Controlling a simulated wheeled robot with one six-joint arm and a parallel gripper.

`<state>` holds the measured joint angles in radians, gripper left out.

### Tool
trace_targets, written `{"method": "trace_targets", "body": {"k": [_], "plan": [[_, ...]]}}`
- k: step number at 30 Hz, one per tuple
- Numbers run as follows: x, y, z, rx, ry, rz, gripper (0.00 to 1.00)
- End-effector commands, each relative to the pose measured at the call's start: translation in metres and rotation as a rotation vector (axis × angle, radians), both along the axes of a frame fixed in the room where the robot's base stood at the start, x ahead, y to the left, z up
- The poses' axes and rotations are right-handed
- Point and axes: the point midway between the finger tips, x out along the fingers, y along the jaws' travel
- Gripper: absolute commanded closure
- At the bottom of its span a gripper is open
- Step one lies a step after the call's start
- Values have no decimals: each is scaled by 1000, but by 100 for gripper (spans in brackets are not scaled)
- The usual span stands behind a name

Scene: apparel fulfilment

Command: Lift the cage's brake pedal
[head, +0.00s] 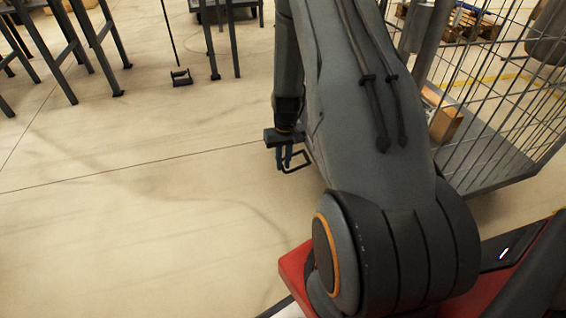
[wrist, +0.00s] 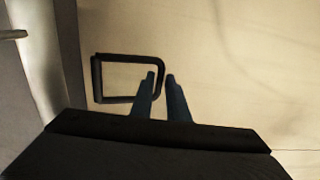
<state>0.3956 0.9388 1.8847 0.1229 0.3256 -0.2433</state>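The cage (head: 505,172), with wire mesh sides and a grey base, stands at the right of the head view, partly hidden by my arm. The brake pedal, a black open loop (head: 299,158), sticks out left of my arm, low over the floor. It also shows in the wrist view (wrist: 97,80). My gripper (head: 282,164) is beside the loop, fingers pointing down. In the wrist view its two blue fingers (wrist: 160,75) are a narrow gap apart. The loop's right end appears between them, with light visible around it; contact cannot be told.
A cardboard box (head: 445,122) sits on the cage base. Dark metal table legs (head: 75,45) stand at the upper left, with a small black stand (head: 181,77) on the floor. A grey post (wrist: 40,60) is left of the pedal. The floor at left is clear.

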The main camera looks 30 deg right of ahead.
Motion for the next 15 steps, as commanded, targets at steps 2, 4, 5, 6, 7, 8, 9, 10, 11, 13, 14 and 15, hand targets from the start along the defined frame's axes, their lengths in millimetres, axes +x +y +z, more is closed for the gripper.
{"method": "trace_targets", "body": {"k": [2,4,5,6,7,8,9,10,11,13,14,15], "plan": [[0,0,0,0,0,0,99],[0,0,0,0,0,0,100],[0,0,0,0,0,0,100],[0,0,0,0,0,0,100],[0,0,0,0,0,0,100],[0,0,0,0,0,0,100],[0,0,0,0,0,0,100],[0,0,0,0,0,0,100],[0,0,1,0,0,0,100],[0,0,2,0,0,0,100],[0,0,3,0,0,0,100],[-1,0,4,0,0,0,100]]}}
